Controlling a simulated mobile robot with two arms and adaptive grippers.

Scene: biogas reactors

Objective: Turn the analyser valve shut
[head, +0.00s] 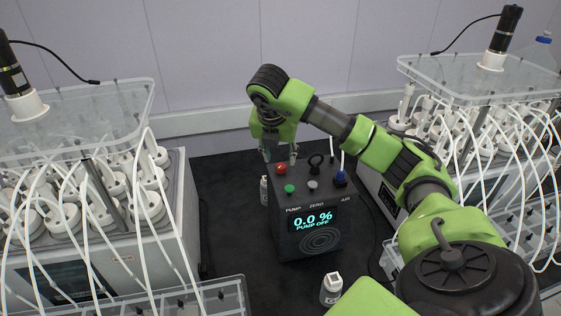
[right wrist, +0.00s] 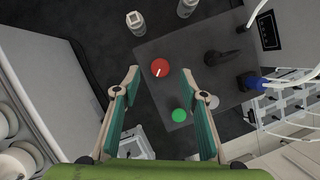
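The dark analyser box (head: 312,238) stands on the bench; its display (head: 313,219) reads 0.0 % and PUMP OFF. On its top is a round red knob (head: 281,168) with a white pointer line, clear in the right wrist view (right wrist: 159,67). A black upright handle (head: 316,163) stands beside it. Which one is the valve is not labelled legibly. My right gripper (head: 279,157) points down over the red knob. Its fingers (right wrist: 160,72) are open, one to each side of the knob in the wrist view, and hold nothing. My left gripper is out of view.
The box top also carries a green button (head: 290,188), a grey button (head: 312,184) and a blue fitting (head: 340,178) with a tube. White bottles stand near the box (head: 264,190) and in front (head: 331,290). Tubed reactor racks flank it left (head: 120,262) and right (head: 375,180).

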